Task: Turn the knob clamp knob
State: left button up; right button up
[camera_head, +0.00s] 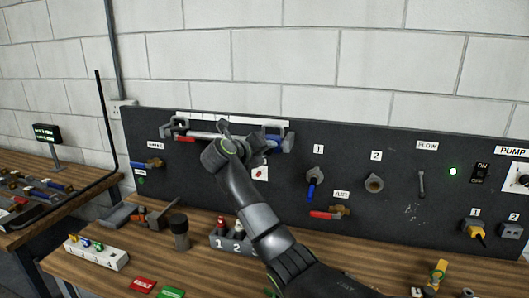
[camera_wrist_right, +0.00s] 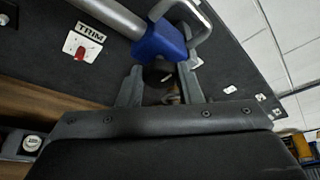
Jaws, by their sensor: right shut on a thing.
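A clamp with a grey bar (camera_head: 205,135) is mounted along the top of the dark panel. Its blue body (camera_head: 276,141) is at the bar's right end, and the blue body fills the upper middle of the right wrist view (camera_wrist_right: 160,42). A dark round knob (camera_wrist_right: 157,74) sticks out below the blue body. My right gripper (camera_wrist_right: 160,88) has one finger on each side of this knob and is shut on it. In the head view my right gripper (camera_head: 262,146) is partly hidden by its own wrist. My left gripper is in neither view.
The dark panel (camera_head: 390,215) carries valves, a flow lever and a pump switch. A TRIM label with a red switch (camera_wrist_right: 83,47) sits close by the clamp. Below, the wooden bench (camera_head: 210,275) holds a numbered block, a white strip and loose parts.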

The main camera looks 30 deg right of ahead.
jog(key=shift+f, duration=0.15)
dwell(0.4)
jog(key=o, duration=1)
jog(key=shift+c, duration=0.2)
jog(key=b+v, duration=0.5)
jog(key=v, duration=1.2)
jog(key=shift+a+r, duration=0.2)
jog(key=shift+r, duration=0.15)
jog(key=shift+s+f, duration=0.1)
